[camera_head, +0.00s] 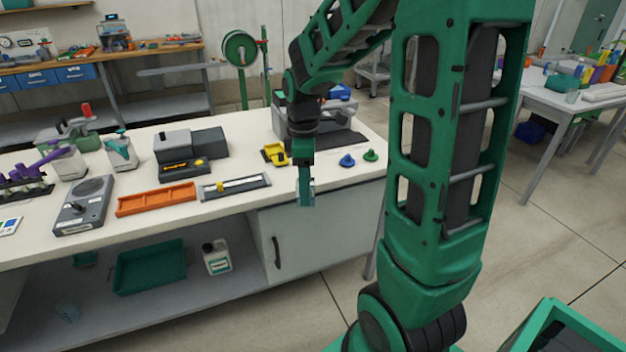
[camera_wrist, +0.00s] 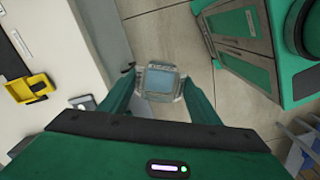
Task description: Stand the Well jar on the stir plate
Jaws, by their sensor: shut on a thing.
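My gripper (camera_head: 306,190) is shut on a small clear, squarish jar with blue-grey contents. The jar (camera_wrist: 160,82) sits between the two green fingers in the wrist view, with floor visible beneath it. Its label is too small to read, so I cannot confirm it is the Well jar. In the head view the held jar hangs just off the front edge of the white bench, near the cabinet. The stir plate (camera_head: 83,203), a grey box with a round top disc and a front knob, is on the bench's left part. Its top looks bare.
On the bench (camera_head: 345,177), an orange tray (camera_head: 157,198), a grey slide gauge (camera_head: 236,186), a scale-like device (camera_head: 184,168) and a yellow holder (camera_head: 275,154) lie between gripper and stir plate. Bottles (camera_head: 68,163) and a purple rack (camera_head: 22,180) stand behind and left of the plate.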

